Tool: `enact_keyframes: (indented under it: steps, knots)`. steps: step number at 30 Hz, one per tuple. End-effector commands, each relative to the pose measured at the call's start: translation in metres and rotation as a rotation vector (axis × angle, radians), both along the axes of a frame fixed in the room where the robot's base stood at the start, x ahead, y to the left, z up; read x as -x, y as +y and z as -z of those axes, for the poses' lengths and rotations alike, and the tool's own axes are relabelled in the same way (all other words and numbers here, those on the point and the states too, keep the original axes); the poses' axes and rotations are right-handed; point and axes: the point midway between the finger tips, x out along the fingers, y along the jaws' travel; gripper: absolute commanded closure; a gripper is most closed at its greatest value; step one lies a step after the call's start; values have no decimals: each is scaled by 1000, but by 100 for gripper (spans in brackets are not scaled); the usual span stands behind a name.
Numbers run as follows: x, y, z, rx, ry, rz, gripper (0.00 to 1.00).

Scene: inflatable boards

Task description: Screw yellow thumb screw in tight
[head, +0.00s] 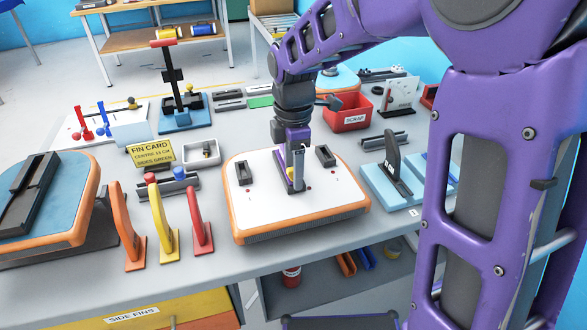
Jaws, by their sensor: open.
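An inflatable board piece (345,196) with a white top and orange rim lies on the bench in front of me. My gripper (296,187) points down over its middle, with its fingertips at or just above the top. It is open. Two dark fin boxes stand on the top, the left one (242,173) and the right one (325,156), on either side of my gripper. Small red spots lie near them.
Orange (127,228), yellow (162,226) and red (201,220) fins stand left of the board. A yellow fin card (152,153) and a white tray (201,153) sit behind. A red scrap bin (349,112) is at the back. A light blue block with a dark fin (394,165) stands right.

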Motion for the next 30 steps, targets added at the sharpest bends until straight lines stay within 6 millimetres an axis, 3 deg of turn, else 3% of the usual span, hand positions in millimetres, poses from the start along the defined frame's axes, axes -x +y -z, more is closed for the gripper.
enact_keyframes:
  steps: [6,16,20,21,25,30]
  knots:
    - [0,0,0,0,0,0,39]
    - [0,0,0,0,0,0,99]
    - [0,0,0,0,0,0,100]
    - [0,0,0,0,0,0,77]
    - [0,0,0,0,0,0,100]
    - [0,0,0,0,0,0,100]
